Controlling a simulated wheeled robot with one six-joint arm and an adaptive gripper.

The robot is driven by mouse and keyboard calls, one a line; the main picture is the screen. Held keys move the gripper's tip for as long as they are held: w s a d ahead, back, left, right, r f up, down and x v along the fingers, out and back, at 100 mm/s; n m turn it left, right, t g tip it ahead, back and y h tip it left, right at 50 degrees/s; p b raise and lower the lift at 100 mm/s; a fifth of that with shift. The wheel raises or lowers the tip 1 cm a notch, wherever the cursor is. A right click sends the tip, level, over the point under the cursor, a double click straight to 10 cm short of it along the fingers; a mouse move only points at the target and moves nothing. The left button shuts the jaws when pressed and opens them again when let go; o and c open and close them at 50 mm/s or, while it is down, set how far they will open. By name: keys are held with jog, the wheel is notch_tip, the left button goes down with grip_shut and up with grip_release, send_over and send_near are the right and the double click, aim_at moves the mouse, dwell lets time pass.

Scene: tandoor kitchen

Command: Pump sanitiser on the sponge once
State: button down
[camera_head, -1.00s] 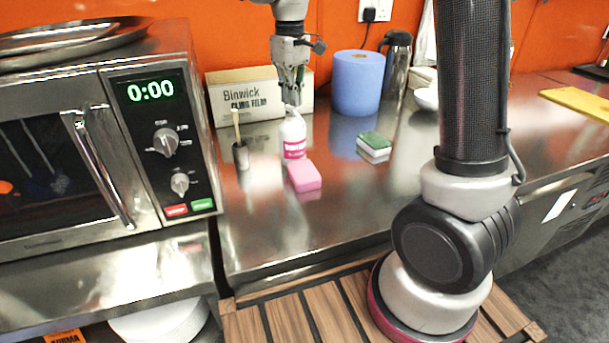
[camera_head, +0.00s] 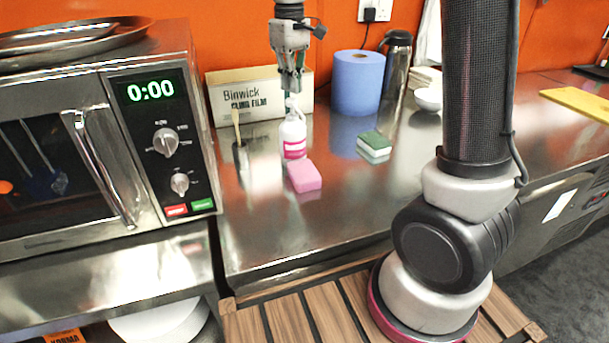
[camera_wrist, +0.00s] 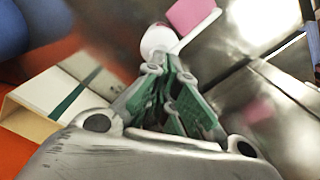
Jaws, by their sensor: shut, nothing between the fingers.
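The white sanitiser bottle (camera_head: 293,138) with a pink label and a pump top stands upright on the steel counter. The pink sponge (camera_head: 304,176) lies flat just in front of it. My gripper (camera_head: 291,90) points down over the pump head, its fingers shut and empty. Whether the fingertips touch the pump is too small to tell. In the wrist view the green-padded fingers (camera_wrist: 162,75) are close to the white pump top (camera_wrist: 157,40), with the nozzle reaching toward the pink sponge (camera_wrist: 190,14). No sanitiser on the sponge can be made out.
A dark pot with a wooden-handled brush (camera_head: 240,155) stands left of the bottle. A cling film box (camera_head: 255,97), blue paper roll (camera_head: 357,82) and steel flask (camera_head: 397,65) stand behind. A green-and-white sponge (camera_head: 374,147) lies right. The microwave (camera_head: 165,150) is left. The front counter is clear.

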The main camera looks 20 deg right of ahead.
dwell(0.4)
jog(key=shift+r, duration=3)
jog(key=shift+w, duration=0.1)
jog(key=s+d+f+m+t, duration=0.1)
jog(key=s+d+m, duration=0.1)
jog(key=s+d, duration=0.3)
jog(key=s+d+f+m+t, duration=0.1)
jog(key=s+d, duration=0.4)
jog(key=s, duration=0.7)
jog(key=s+d+f+m+t, duration=0.2)
jog(key=s+d, duration=0.3)
jog(key=s, duration=0.4)
jog(key=shift+s+m, duration=0.35)
jog(key=shift+m, duration=0.15)
